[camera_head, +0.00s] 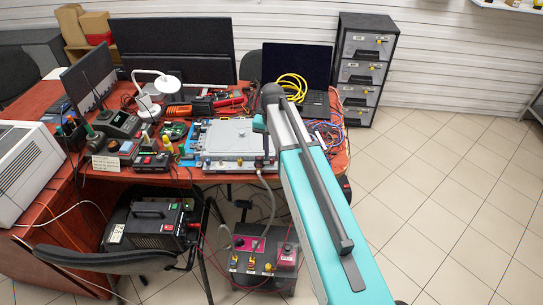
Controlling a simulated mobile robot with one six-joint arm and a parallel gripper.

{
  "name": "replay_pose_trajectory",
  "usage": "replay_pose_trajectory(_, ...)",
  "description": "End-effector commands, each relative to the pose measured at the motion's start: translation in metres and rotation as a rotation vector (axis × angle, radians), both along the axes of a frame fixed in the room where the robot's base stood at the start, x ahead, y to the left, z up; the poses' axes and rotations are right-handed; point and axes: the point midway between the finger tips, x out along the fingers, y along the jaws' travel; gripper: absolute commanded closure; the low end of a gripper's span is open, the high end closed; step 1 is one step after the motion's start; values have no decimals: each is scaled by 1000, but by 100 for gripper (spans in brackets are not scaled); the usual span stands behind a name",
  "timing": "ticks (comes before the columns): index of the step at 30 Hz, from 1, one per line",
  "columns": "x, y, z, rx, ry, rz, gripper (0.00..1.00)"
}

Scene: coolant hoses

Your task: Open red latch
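A grey flat unit (225,135) lies on the red-brown table, with small fittings along its front edge. A grey hose (271,200) hangs from near its right front corner down toward a dark box (240,262) on the floor. This box has red and yellow parts on top, including a red block (287,257) at its right. I cannot make out for sure which part is the red latch. My teal arm comes from the lower right and ends over the unit's right side. My gripper (264,143) is mostly hidden there by the arm; its fingers cannot be told apart.
The table (107,190) is crowded: a lamp (165,85), a laptop (297,65) with a yellow cable, tools and small instruments. A chair (110,262) and a black power unit (158,222) stand in front. A drawer cabinet (346,75) is behind. The tiled floor at right is clear.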

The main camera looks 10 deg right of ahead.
Motion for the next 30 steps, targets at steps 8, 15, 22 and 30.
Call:
replay_pose_trajectory(8, 0, 0, -23, 0, 0, 1, 77)
replay_pose_trajectory(15, 0, 1, -29, 0, 0, 1, 77)
replay_pose_trajectory(22, 0, 1, -29, 0, 0, 2, 78)
replay_pose_trajectory(30, 0, 1, -29, 0, 0, 3, 100)
